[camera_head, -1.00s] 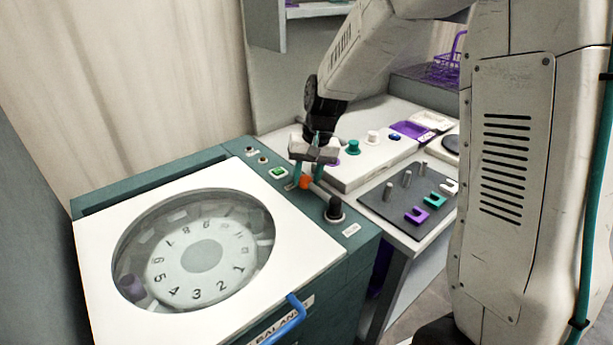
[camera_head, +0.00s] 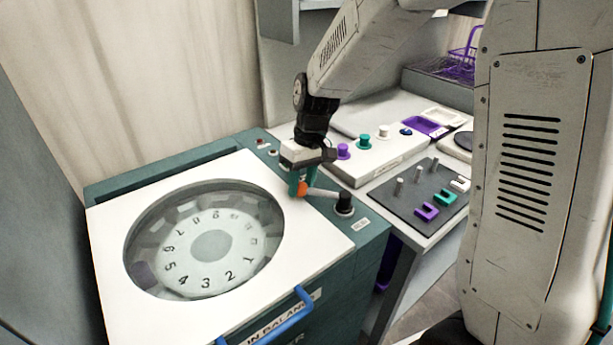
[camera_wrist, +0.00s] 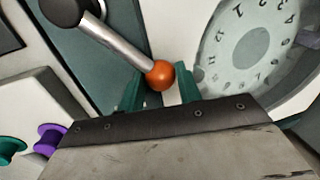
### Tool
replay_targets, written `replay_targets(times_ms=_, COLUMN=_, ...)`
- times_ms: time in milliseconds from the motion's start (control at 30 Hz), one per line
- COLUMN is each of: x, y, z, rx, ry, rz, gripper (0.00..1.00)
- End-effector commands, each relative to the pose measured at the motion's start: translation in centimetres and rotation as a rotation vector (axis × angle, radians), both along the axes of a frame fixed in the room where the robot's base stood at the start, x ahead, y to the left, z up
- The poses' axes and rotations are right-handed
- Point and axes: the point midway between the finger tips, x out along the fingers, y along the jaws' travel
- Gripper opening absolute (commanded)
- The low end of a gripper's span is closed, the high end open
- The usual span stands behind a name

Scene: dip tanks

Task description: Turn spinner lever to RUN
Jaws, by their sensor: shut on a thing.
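The spinner lever is a silver rod (camera_head: 324,193) on a black pivot knob (camera_head: 344,204), with an orange ball (camera_head: 302,189) at its free end. It sits at the back right of the spinner's teal top. In the head view the rod points left from the pivot. My gripper (camera_head: 299,184) reaches down over the ball end, its teal fingers on either side of the ball. The wrist view shows the orange ball (camera_wrist: 160,75) between the two fingertips (camera_wrist: 158,88), and the rod (camera_wrist: 115,42) running up left to the pivot (camera_wrist: 72,10). The gripper is shut on the ball.
The spinner's white lid (camera_head: 113,270) has a round window over a numbered rotor (camera_head: 211,246). A blue handle (camera_head: 283,322) is at its front. To the right, a dark panel (camera_head: 408,217) carries several pegs and coloured blocks. Several coloured knobs stand on a white unit (camera_head: 375,170).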

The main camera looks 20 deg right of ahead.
Motion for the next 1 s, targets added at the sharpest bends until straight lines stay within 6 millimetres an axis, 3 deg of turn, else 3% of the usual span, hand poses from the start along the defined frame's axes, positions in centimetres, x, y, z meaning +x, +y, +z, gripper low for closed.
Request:
replay_targets(times_ms=500, x=-4.6, y=2.0, z=0.0, rx=0.000, ry=0.000, rz=0.490, gripper=0.00)
replay_targets(times_ms=1000, x=-8.4, y=1.9, z=0.0, rx=0.000, ry=0.001, rz=0.858, gripper=0.00)
